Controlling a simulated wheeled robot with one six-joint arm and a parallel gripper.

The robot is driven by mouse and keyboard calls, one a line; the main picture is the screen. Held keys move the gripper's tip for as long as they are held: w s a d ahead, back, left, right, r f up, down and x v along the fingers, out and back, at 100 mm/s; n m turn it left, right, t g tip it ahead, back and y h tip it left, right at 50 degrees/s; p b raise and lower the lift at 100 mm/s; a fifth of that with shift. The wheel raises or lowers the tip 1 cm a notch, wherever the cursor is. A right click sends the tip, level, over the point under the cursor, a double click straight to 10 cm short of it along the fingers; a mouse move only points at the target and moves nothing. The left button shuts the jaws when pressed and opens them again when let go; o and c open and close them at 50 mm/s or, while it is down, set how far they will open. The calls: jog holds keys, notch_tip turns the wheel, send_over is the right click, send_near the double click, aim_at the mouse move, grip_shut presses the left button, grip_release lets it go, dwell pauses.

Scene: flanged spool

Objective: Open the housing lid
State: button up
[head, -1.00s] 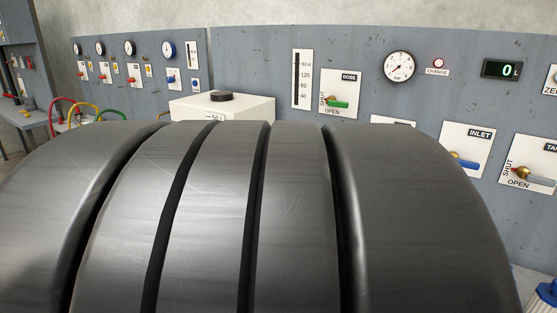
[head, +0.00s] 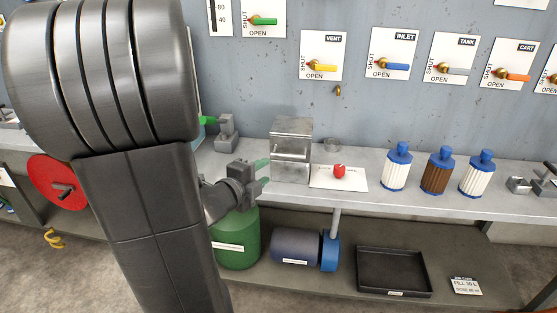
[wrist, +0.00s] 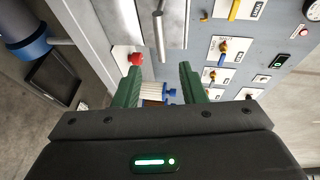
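The housing is a grey metal box (head: 290,165) standing on the bench, and its lid (head: 292,127) looks closed. A bar handle seems to run across its front; in the wrist view a metal bar (wrist: 159,32) shows beyond the fingers. My gripper (head: 264,172) is just left of the housing, with its green fingers pointing at it. In the wrist view my gripper (wrist: 160,85) has its two fingers well apart with nothing between them. Whether a fingertip touches the housing I cannot tell.
A red knob (head: 339,170) on a white plate sits right of the housing. Several filter cartridges (head: 397,167) stand further right. The valve panel (head: 350,100) rises behind. Below are a green drum (head: 238,240), a blue-grey cylinder (head: 295,245) and a black tray (head: 393,272).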

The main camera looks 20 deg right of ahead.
aim_at(287, 158)
jog(key=x, duration=1.3)
jog(key=shift+w+d+f, duration=0.1)
jog(key=shift+w+d, duration=0.1)
jog(key=shift+d, duration=0.05)
grip_shut()
